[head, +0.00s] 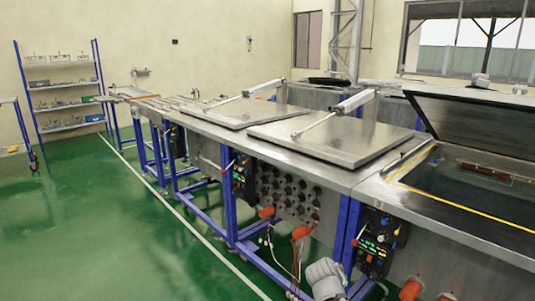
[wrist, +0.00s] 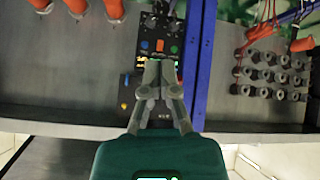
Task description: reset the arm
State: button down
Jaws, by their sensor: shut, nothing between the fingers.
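My gripper (wrist: 160,72) shows in the wrist view with its grey fingertips together and nothing between them. Its fingers overlap a dark control panel (wrist: 158,40) with coloured buttons; I cannot tell the distance between them. In the head view a grey rounded part of my arm shows at the bottom edge, and the fingers cannot be made out there. The control panel (head: 378,245) is on the front of the bench, below the right tank. Two steel lids lie closed, a nearer one (head: 335,140) and a farther one (head: 243,112). The right lid (head: 485,125) stands raised over an open tank (head: 470,190).
The long steel bench has blue legs (head: 227,195). Orange connectors (head: 411,289) and hanging cables stick out from its front. In the wrist view a blue post (wrist: 204,60) stands right of the fingers. Green floor (head: 110,230) lies open at left, before a shelf rack (head: 62,95).

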jog(key=s+a+f+n+g+y+p, duration=0.1)
jog(key=s+a+f+n+g+y, duration=0.3)
jog(key=s+a+n+g+y, duration=0.45)
notch_tip(320, 180, up, 18)
jog(key=s+d+m+t+h+p, duration=0.1)
jog(key=d+m+t+h+p, duration=0.1)
jog(key=p, duration=1.6)
jog(key=shift+s+f, duration=0.2)
jog(key=shift+s, duration=0.1)
dwell(1.4)
